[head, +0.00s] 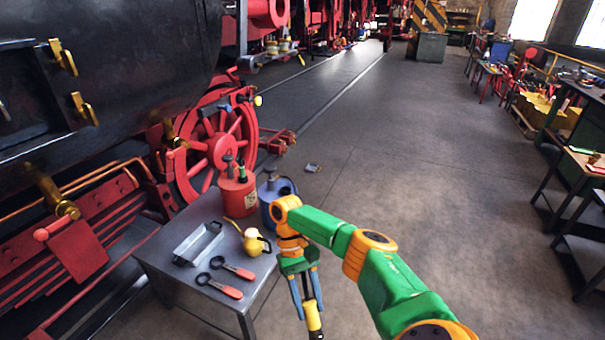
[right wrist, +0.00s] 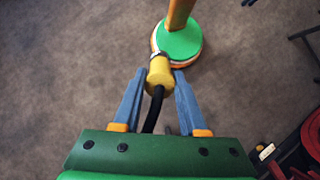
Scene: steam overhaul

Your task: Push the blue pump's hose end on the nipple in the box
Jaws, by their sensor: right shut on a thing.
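My right gripper (head: 306,292) hangs in front of the grey side table's right edge. It is shut on a yellow hose end (head: 314,322) with a black hose, which points down. In the right wrist view the yellow hose end (right wrist: 160,74) sits between the fingertips (right wrist: 159,82), and the black hose (right wrist: 152,112) runs back between the fingers. A blue can-like vessel (head: 270,190), perhaps the blue pump, stands at the table's far right corner, partly hidden by my arm. I cannot make out the box or its nipple. My left gripper is out of view.
On the grey table (head: 160,262) are a red can (head: 238,195), a yellow oil can (head: 255,243), an open grey tray (head: 181,262) and two red-handled tools (head: 220,287). A red wheel (head: 212,150) and locomotive stand left.

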